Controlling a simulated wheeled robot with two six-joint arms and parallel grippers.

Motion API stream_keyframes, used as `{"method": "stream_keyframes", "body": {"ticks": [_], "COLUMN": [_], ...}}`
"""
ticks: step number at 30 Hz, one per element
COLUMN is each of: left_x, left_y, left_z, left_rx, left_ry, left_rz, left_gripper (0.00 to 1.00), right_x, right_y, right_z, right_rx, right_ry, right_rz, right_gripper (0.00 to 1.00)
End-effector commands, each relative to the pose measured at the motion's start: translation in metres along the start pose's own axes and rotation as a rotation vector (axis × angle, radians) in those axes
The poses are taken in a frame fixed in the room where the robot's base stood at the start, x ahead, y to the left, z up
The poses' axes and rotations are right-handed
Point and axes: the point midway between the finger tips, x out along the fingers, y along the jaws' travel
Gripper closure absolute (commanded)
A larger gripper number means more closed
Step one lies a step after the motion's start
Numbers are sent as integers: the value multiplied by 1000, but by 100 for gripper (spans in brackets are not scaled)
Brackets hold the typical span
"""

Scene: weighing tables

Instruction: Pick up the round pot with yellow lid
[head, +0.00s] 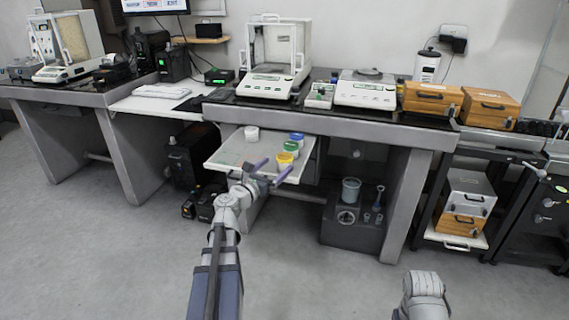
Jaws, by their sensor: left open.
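The round pot with the yellow lid (285,158) stands upright near the front right of a white pull-out shelf (222,158). A green-lidded pot (291,146) and a blue-lidded pot (297,136) stand close behind it. A white-lidded pot (252,133) stands apart at the back left. My left gripper (271,169) is open, with purple fingers just in front of the yellow-lidded pot. Its right finger reaches close to the pot's front; I cannot tell whether they touch. Nothing shows between the fingers. My right gripper is out of view.
The shelf sits below a dark worktop (310,112) carrying balances (272,86) and wooden boxes (433,99). A dark box with a grey container (351,190) stands below right. Dark equipment (192,155) stands left of the shelf. The shelf's left part is mostly clear.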

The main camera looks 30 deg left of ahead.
Motion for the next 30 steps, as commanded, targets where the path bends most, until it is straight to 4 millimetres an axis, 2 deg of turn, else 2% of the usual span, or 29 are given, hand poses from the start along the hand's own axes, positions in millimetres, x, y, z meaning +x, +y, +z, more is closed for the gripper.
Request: {"method": "stream_keyframes", "body": {"ticks": [9, 17, 30], "left_x": [44, 48, 48], "left_y": [1, 0, 0], "left_z": [0, 0, 0], "left_rx": [1, 1, 1], "left_ry": [0, 1, 1], "left_rz": [-2, 0, 0], "left_gripper": [0, 0, 47], "right_x": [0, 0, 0], "right_y": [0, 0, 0], "right_z": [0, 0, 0], "right_rx": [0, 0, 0], "right_ry": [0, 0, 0], "right_rz": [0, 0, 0], "right_gripper": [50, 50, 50]}}
